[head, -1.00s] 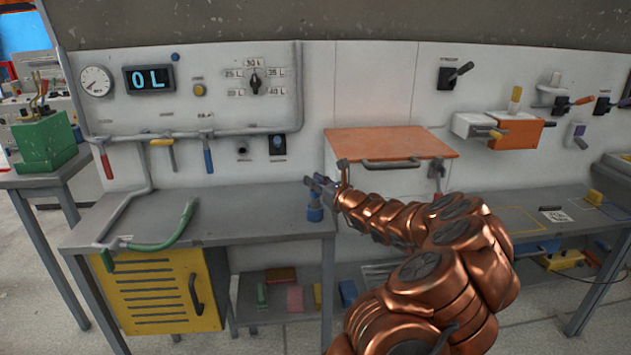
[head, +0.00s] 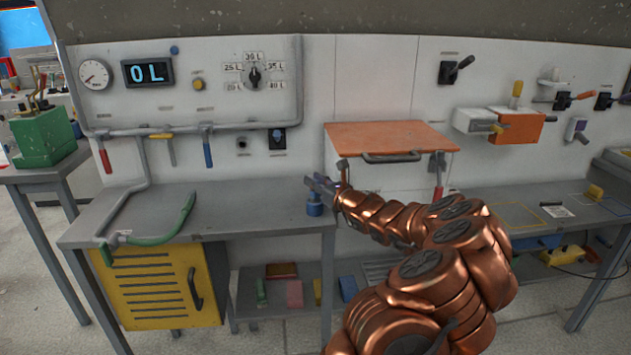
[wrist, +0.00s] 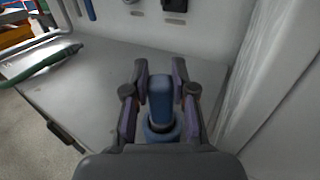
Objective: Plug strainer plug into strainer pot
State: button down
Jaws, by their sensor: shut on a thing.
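A blue plug-like object (wrist: 160,90) with a wider blue lower part stands upright between the fingers in the wrist view. I take it for the strainer plug. Its lower part also shows in the head view (head: 315,207) at the right front of the left bench. My gripper (wrist: 160,78) is shut on it, one finger on each side; it also shows in the head view (head: 320,185). Whether the blue object touches the bench top is not clear. I cannot tell for sure which thing is the strainer pot.
The grey bench top (head: 255,205) is mostly clear, with a green-handled hose (head: 165,228) at its left. The wall panel carries a small round port (head: 242,145) and a dark socket (head: 277,139). An orange-topped box (head: 390,138) stands behind my arm.

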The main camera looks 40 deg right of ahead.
jog(key=shift+f, duration=0.3)
jog(key=c, duration=0.9)
grip_release()
jog(key=shift+o, duration=0.2)
jog(key=shift+r, duration=0.1)
notch_tip(320, 180, up, 10)
jog(key=shift+f, duration=0.1)
